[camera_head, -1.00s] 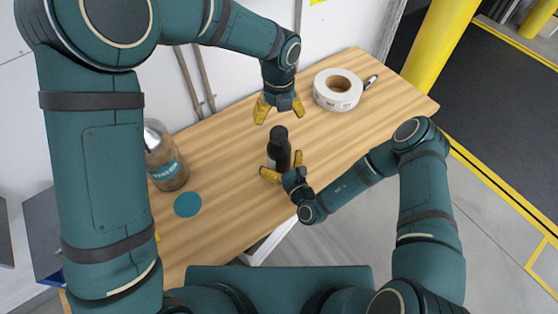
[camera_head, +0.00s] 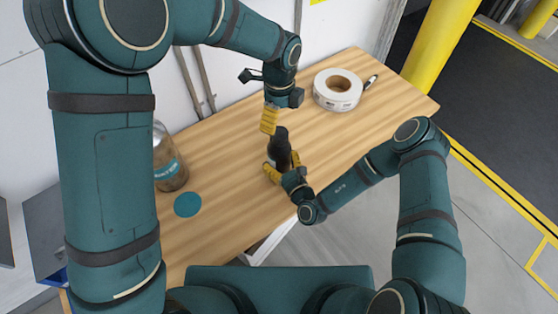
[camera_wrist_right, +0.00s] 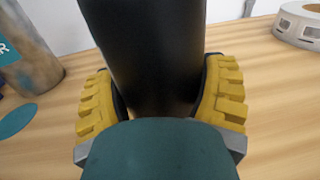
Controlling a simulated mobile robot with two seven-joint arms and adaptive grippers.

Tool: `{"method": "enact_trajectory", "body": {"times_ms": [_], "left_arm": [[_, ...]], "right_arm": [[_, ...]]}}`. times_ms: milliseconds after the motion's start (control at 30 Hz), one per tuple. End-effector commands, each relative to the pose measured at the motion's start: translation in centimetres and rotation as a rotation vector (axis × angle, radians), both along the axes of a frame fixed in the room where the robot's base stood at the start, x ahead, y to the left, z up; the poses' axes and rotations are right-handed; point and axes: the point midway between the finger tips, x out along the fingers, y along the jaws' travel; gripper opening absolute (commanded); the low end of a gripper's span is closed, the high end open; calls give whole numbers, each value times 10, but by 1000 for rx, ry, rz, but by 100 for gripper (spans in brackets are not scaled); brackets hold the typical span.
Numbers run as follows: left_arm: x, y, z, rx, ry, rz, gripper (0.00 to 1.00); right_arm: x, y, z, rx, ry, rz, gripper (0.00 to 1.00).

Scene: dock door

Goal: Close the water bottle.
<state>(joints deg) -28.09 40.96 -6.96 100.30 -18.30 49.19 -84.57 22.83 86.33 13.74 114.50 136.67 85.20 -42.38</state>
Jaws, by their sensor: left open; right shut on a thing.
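The black water bottle (camera_head: 279,152) stands upright on the wooden table, with its dark top at the upper end. My right gripper (camera_head: 283,169) is shut on the lower part of the bottle; in the right wrist view its yellow fingers (camera_wrist_right: 160,97) press on both sides of the black body (camera_wrist_right: 157,50). My left gripper (camera_head: 270,121) hangs fingers down just above and behind the bottle's top, open. One of its fingers hides the other in the head view. Whether it touches the top, and whether the lid sits fully down, I cannot tell.
A white tape roll (camera_head: 337,90) lies at the back right with a dark marker (camera_head: 370,82) beside it. A larger jar with a teal label (camera_head: 168,166) stands at the left, near a flat teal disc (camera_head: 188,204). The table's right part (camera_head: 385,110) is clear.

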Motion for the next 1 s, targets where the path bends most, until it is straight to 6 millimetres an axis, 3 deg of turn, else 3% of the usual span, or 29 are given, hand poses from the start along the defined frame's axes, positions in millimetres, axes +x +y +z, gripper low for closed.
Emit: {"method": "enact_trajectory", "body": {"times_ms": [1000], "left_arm": [[1, 0, 2, 21, -11, 1976, 80]], "right_arm": [[0, 0, 0, 0, 1, 0, 0]]}}
